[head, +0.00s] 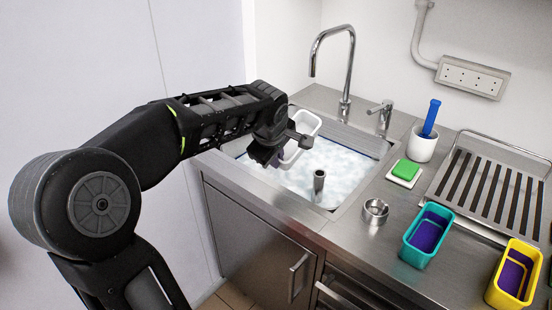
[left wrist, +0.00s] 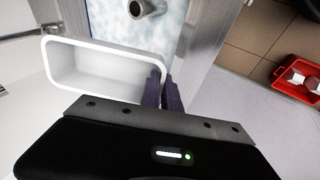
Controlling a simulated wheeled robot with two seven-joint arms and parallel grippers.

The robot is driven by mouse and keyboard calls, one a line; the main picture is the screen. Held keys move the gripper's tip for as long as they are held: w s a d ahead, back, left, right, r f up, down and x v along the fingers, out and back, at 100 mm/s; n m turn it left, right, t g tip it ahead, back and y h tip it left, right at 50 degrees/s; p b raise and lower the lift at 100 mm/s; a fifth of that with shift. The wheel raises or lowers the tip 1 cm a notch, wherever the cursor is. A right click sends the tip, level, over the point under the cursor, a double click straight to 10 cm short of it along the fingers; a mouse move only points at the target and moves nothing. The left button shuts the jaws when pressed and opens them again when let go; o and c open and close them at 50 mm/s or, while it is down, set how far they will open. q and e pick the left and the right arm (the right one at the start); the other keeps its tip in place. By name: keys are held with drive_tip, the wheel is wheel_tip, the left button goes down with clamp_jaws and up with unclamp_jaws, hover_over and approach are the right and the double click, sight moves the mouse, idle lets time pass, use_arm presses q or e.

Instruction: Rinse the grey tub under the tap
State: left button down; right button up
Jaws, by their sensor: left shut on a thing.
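The grey tub (head: 310,124), pale and almost white, is held over the left part of the sink (head: 362,140). My left gripper (head: 284,148) is shut on the tub's wall. In the left wrist view the tub (left wrist: 105,72) looks empty, with its open side facing the camera, and the gripper fingers (left wrist: 162,92) pinch its right end wall. The tall curved tap (head: 348,70) stands behind the sink; its spout end is above and behind the tub, apart from it. No stream of water shows. My right gripper is not in view.
A grey upright pipe (head: 319,182) stands in the foamy sink water. To the right are a green sponge (head: 406,169), a metal cup (head: 375,211), a white pot with a blue-handled tool (head: 423,142), a slatted rack (head: 490,190), and teal (head: 427,236) and yellow (head: 515,273) tubs.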

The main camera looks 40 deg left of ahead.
sight(294, 141)
use_arm(q)
drive_tip(key=shift+w, duration=0.15)
drive_tip(key=shift+w+a+f+p, duration=0.1)
drive_tip(key=shift+w+a+p, duration=0.5)
drive_tip(key=shift+w, duration=0.2)
drive_tip(key=w+a+f+p, duration=0.2)
drive_tip(key=w+a+p, duration=0.2)
drive_tip(key=w, duration=0.5)
drive_tip(key=shift+w+a+f+p, duration=0.25)
drive_tip(key=shift+w+a+p, duration=0.15)
drive_tip(key=shift+a, duration=0.8)
drive_tip(key=shift+s+d+b, duration=0.7)
drive_tip(key=shift+s+b, duration=0.2)
drive_tip(key=shift+s, duration=0.2)
drive_tip(key=shift+s+d+b, duration=0.75)
drive_tip(key=shift+s+b, duration=0.1)
drive_tip(key=shift+s, duration=0.2)
drive_tip(key=shift+s+d+b, duration=0.7)
drive_tip(key=shift+s+b, duration=0.2)
drive_tip(key=shift+s, duration=0.35)
